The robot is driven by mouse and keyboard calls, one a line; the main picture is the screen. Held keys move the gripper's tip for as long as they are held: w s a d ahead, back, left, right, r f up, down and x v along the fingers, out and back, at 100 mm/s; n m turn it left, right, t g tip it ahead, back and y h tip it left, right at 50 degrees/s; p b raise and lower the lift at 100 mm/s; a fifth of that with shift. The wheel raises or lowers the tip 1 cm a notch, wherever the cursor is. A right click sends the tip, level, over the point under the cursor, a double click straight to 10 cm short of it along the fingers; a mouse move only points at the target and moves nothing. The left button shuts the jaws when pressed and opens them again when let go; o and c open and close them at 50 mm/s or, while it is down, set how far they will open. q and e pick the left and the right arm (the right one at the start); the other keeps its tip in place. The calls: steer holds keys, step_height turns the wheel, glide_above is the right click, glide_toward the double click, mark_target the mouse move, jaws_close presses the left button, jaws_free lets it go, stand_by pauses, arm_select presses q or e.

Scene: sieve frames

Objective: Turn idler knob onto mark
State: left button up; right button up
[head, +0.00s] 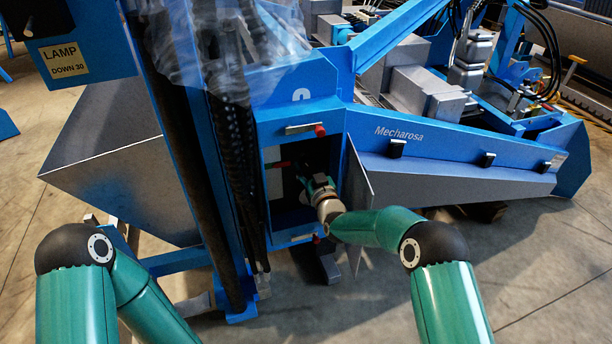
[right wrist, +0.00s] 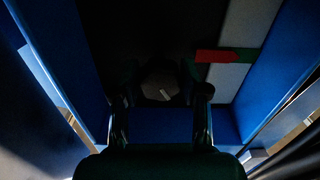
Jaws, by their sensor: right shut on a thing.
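The idler knob (right wrist: 160,84) is a dark round shape with a short pale line on its face, in shadow in the right wrist view. My right gripper (right wrist: 161,92) has one finger on each side of it and is shut on it. In the head view the right gripper (head: 318,187) reaches into the dark opening of a blue box and hides the knob. A red strip (right wrist: 216,56) with a green end (right wrist: 247,55) lies across a pale panel to the right of the knob. My left gripper is not in view; only its arm shows at lower left.
The blue box frame (head: 262,190) closely surrounds my right gripper. A grey door (head: 357,185) stands open at its right side. Latches with red ends (head: 320,130) sit above and below the opening. Dark hoses hang left of the box.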

steer(key=o, duration=1.1)
steer(key=shift+o, duration=0.2)
steer(key=shift+s, duration=0.1)
steer(key=v, duration=1.2)
